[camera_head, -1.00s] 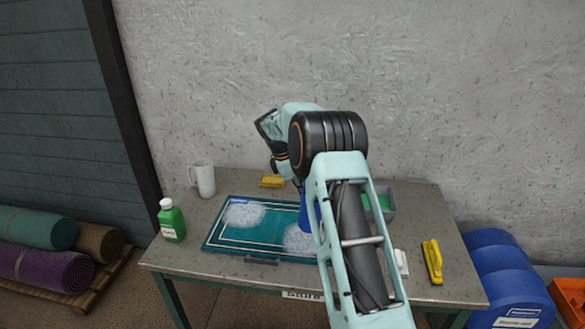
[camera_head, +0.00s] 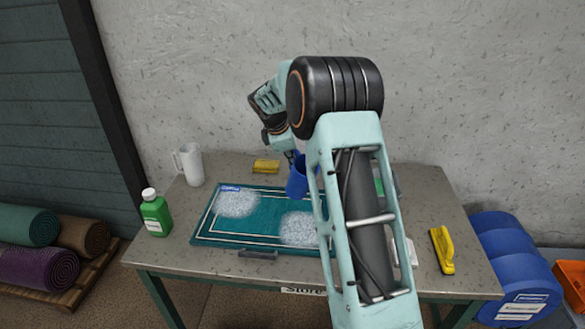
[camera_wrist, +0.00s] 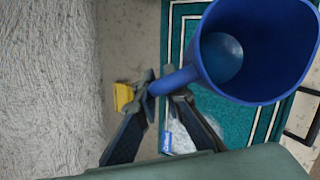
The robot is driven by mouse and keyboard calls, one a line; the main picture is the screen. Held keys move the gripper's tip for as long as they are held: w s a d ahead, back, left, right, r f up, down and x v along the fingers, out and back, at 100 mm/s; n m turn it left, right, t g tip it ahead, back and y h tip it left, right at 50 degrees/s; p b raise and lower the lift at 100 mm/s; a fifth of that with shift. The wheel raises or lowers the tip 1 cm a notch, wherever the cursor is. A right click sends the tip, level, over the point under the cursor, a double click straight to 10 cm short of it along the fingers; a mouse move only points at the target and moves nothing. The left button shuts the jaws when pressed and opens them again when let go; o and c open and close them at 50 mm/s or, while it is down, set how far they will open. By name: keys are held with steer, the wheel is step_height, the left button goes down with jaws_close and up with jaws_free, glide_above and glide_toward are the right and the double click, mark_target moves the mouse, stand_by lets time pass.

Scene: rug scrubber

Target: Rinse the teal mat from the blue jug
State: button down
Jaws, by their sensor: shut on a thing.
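The teal mat (camera_head: 268,208) lies flat on the table, with two white foamy patches on it, one at the upper left (camera_head: 237,204) and one at the lower right (camera_head: 299,231). My gripper (camera_wrist: 160,92) is shut on the handle of the blue jug (camera_wrist: 270,88). In the head view the jug (camera_head: 297,178) hangs above the mat's far right part, partly hidden by my arm. Its wide mouth faces the wrist camera, with a paler blue round area inside; I cannot tell whether that is water or the bottom.
A grey tray is mostly behind my arm. The wall stands close behind.

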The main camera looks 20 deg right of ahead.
steer(key=shift+w+f+t+b, duration=0.25)
steer(key=shift+t+b, duration=0.75)
steer(key=shift+b, duration=2.6)
steer(key=shift+s+b, duration=0.1)
steer(key=shift+b, duration=1.05)
steer(key=t+b, duration=0.1)
steer(key=b, duration=0.2)
steer(key=shift+s+r+m+b, duration=0.15)
steer(key=shift+m+b, duration=0.15)
steer(key=t+b, duration=0.2)
steer(key=b, duration=0.4)
steer(key=shift+s, duration=0.15)
steer(key=b, duration=0.2)
steer(key=shift+s+r+m+t+b, duration=0.1)
steer(key=shift+r+m+t+b, duration=0.1)
steer(key=shift+m+t+b, duration=0.15)
steer(key=shift+r+t+b, duration=0.25)
steer(key=shift+r+b, duration=0.05)
steer(key=shift+b, duration=0.1)
steer(key=shift+s+f+b, duration=0.1)
steer(key=shift+f+b, duration=0.2)
steer(key=shift+b, duration=0.65)
steer(key=b, duration=0.2)
steer(key=t+b, duration=0.1)
steer(key=b, duration=0.1)
steer(key=shift+s+d+f, duration=0.1)
steer(key=shift+s, duration=0.2)
steer(key=shift+b, duration=0.4)
